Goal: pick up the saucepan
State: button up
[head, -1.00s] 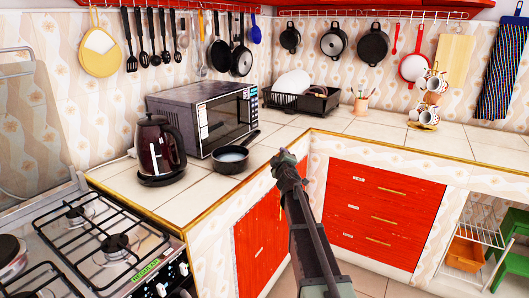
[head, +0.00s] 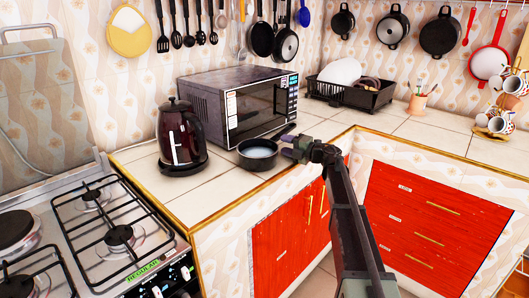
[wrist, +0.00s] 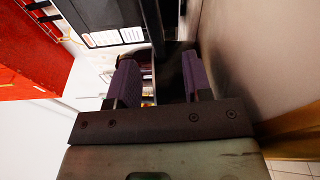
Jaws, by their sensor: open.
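The saucepan (head: 257,156) is small and dark with a pale inside. It stands on the tiled counter between the kettle and my gripper, in front of the microwave, with its dark handle pointing back and to the right. My gripper (head: 291,149) is open, just right of the saucepan's rim and near the handle. In the wrist view, my gripper's two dark purple fingers (wrist: 160,82) are apart. Dark shapes lie between and beyond them; I cannot tell whether these are the saucepan or its handle. Whether a finger touches the pan is unclear.
A dark kettle (head: 181,138) stands left of the saucepan. The microwave (head: 238,104) is close behind it. A gas stove (head: 92,240) is at the lower left. A black dish rack (head: 350,96) stands farther back right. Red cabinet fronts (head: 290,222) are below the counter edge.

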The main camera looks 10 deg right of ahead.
aim_at(276, 141)
jog(key=x, duration=0.5)
jog(key=shift+w+a, duration=0.15)
jog(key=shift+w, duration=0.25)
jog(key=shift+s, duration=0.1)
grip_shut()
